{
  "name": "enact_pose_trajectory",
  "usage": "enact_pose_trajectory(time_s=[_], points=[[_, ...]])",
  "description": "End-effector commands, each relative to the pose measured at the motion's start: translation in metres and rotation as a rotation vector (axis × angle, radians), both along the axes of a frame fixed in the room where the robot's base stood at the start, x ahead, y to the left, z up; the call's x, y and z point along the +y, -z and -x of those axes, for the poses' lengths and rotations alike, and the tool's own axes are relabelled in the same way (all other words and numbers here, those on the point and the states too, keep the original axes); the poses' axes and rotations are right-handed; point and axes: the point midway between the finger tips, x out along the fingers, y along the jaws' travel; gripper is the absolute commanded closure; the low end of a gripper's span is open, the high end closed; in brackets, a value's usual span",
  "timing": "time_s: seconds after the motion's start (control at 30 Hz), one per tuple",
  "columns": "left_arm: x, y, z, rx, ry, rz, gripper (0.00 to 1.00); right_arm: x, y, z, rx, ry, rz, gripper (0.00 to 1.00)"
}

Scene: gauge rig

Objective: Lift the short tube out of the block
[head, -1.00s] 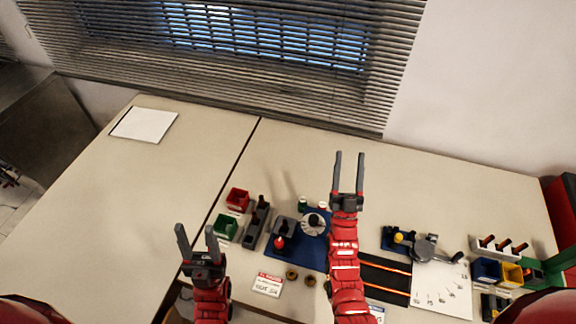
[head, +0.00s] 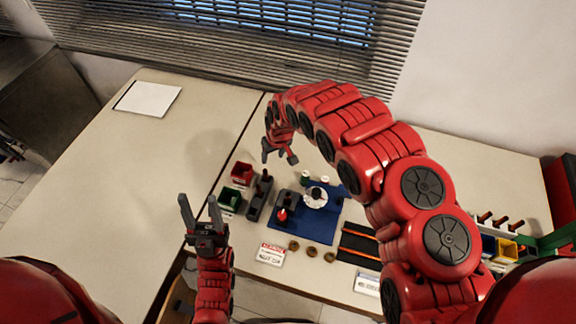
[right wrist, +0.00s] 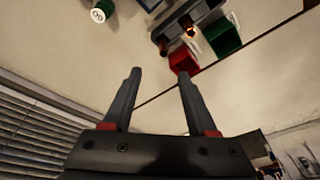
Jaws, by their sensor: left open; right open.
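The dark grey block (head: 258,199) stands on the table between the small bins and the blue mat. A dark brownish tube (head: 265,175) stands up at its far end. In the right wrist view, the block (right wrist: 172,20) shows at the top with two brown tube ends, one of them this tube (right wrist: 190,29). I cannot tell which is the short one. My right gripper (head: 280,158) is open and empty, beyond the block and above the table. Its spread fingers also show in the right wrist view (right wrist: 159,75). My left gripper (head: 198,205) is open and empty, left of the green bin.
A red bin (head: 242,170) and a green bin (head: 230,199) stand left of the block. A blue mat (head: 300,232) with a white dial (head: 316,197) lies to its right. A label card (head: 270,254) lies in front.

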Motion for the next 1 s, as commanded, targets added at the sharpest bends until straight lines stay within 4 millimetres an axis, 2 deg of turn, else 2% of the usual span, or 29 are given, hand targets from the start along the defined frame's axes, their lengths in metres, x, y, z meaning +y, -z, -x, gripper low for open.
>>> enact_pose_trajectory(time_s=[0.1, 0.2, 0.33, 0.47, 0.83, 1.0], points=[[0.0, 0.0, 0.0, 0.0, 0.0, 0.0, 0.5, -0.028, -0.019, 0.036, 0.124, -0.017, 0.098, 0.42], [0.0, 0.0, 0.0, 0.0, 0.0, 0.0, 0.5, -0.042, -0.027, 0.057, 0.189, -0.02, 0.144, 0.42], [0.0, 0.007, 0.0, 0.0, 0.0, 0.0, 0.5, -0.048, -0.025, 0.064, 0.213, -0.021, 0.162, 0.42], [0.0, 0.025, 0.0, 0.0, 0.0, 0.0, 0.5, -0.048, -0.006, 0.064, 0.213, -0.021, 0.161, 0.42], [0.0, 0.097, 0.0, 0.0, 0.0, 0.0, 0.5, -0.047, 0.066, 0.064, 0.211, -0.021, 0.159, 0.42], [0.0, 0.101, 0.0, 0.0, 0.0, 0.0, 0.5, -0.047, 0.094, 0.065, 0.214, -0.022, 0.159, 0.42]])
